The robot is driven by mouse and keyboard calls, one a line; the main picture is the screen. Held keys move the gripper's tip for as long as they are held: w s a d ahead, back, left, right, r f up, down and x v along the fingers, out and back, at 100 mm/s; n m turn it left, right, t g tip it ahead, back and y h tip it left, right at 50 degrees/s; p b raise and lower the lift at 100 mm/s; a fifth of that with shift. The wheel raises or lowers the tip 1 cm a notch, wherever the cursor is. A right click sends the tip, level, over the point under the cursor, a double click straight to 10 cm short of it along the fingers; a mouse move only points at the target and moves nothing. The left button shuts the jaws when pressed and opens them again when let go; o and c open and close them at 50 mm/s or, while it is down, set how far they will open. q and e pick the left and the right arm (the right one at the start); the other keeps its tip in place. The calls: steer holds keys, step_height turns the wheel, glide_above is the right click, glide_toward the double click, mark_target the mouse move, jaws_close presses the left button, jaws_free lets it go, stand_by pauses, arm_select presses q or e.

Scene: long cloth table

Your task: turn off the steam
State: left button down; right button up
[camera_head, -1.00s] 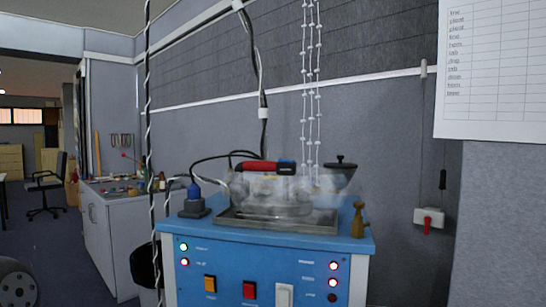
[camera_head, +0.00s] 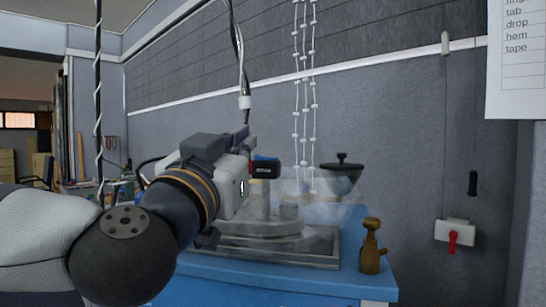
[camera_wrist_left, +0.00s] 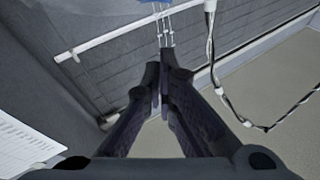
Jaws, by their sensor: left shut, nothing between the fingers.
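A white steam cloud (camera_head: 315,205) hangs over the metal tray (camera_head: 280,255) on top of the blue cabinet (camera_head: 345,275). The iron's dark and red handle (camera_head: 265,166) shows just right of my left gripper; its body is blurred by steam. My left arm covers much of the cabinet's left side, and its front panel with buttons is out of view. On the wall at right is a white switch box with a red lever (camera_head: 453,242). My left gripper (camera_wrist_left: 159,82) is shut and empty, raised in front of the wall. My right gripper is not in view.
A black-handled pull cord (camera_head: 473,183) hangs above the switch box. A brass bottle-like object (camera_head: 371,247) and a black bowl-shaped object (camera_head: 342,178) stand at the cabinet's right. White beaded chains (camera_head: 304,100) and a wrapped cable (camera_head: 240,60) hang close by.

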arm_select(q)
steer(key=shift+s+a+r, duration=0.1)
steer(key=shift+s+r, duration=0.15)
steer(key=shift+s, duration=0.1)
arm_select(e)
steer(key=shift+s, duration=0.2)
arm_select(q)
steer(key=shift+s, duration=0.1)
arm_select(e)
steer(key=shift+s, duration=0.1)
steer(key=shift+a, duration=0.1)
arm_select(q)
step_height(320, 180, up, 3)
glide_above(266, 157)
steer(key=s, duration=0.2)
steer(key=f, duration=0.2)
steer(key=a+f+b, duration=0.1)
steer(key=shift+w+f, duration=0.2)
steer(key=shift+f, duration=0.2)
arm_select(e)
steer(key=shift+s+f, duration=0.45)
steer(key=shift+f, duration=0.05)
